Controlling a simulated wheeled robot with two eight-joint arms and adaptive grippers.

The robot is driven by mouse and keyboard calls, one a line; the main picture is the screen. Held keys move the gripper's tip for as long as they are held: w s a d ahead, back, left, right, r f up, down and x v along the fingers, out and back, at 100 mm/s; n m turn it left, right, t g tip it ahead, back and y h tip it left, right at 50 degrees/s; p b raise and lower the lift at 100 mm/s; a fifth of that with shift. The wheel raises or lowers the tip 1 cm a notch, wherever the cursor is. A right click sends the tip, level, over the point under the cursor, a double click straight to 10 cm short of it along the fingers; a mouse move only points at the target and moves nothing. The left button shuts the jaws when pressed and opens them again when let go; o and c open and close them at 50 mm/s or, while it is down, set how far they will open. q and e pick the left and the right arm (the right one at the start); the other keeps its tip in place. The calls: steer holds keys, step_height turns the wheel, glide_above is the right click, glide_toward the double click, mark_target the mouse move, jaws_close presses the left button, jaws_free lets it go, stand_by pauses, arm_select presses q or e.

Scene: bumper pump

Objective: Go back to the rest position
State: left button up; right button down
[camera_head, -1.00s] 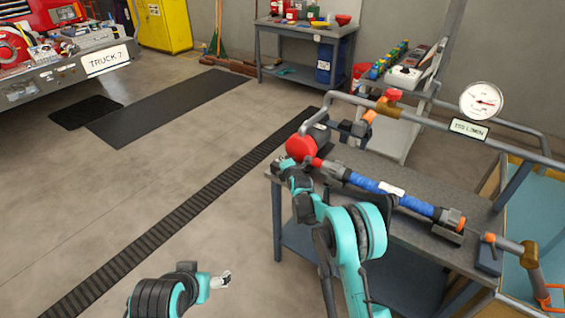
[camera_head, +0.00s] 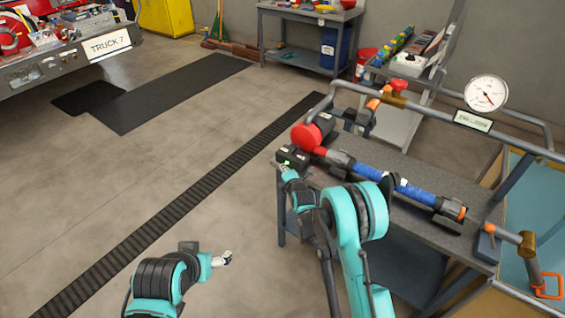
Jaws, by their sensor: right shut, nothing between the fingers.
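My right gripper (camera_head: 287,173) is at the left end of the workbench (camera_head: 422,175), below and left of a red round part (camera_head: 306,137). It is small and partly hidden by its own arm. It is shut, with nothing seen in it. A dark box with a small green light (camera_head: 292,156) shows just above it. My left gripper (camera_head: 224,259) is low over the open floor, left of the bench; its fingers are too small to read.
A blue-wrapped hose (camera_head: 374,176) lies along the bench. A pipe rail (camera_head: 408,105) with a round gauge (camera_head: 486,93) runs behind it. An orange handle (camera_head: 547,286) is at right. A dark floor grating (camera_head: 205,190) crosses the clear floor left of the bench.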

stand_by(0.4)
steer(key=s+d+r+m+g+h, duration=0.1)
steer(key=s+d+r+m+g, duration=0.1)
steer(key=s+d+r+m, duration=0.5)
steer(key=s+d+r+m+g+h, duration=0.15)
steer(key=s+r+m, duration=0.25)
steer(key=s+r, duration=0.6)
steer(key=s+d+m+g, duration=0.1)
steer(key=s+m, duration=0.3)
steer(key=s, duration=0.5)
steer(key=s+d+f+m+g, duration=0.1)
steer(key=s+d+m, duration=0.3)
steer(key=s, duration=0.5)
steer(key=s+d+f+m+g, duration=0.1)
steer(key=s+d+m, duration=0.1)
steer(key=s+m, duration=0.3)
steer(key=s+h, duration=0.1)
steer(key=s, duration=0.3)
steer(key=shift+d, duration=0.4)
steer(key=shift+s, duration=0.1)
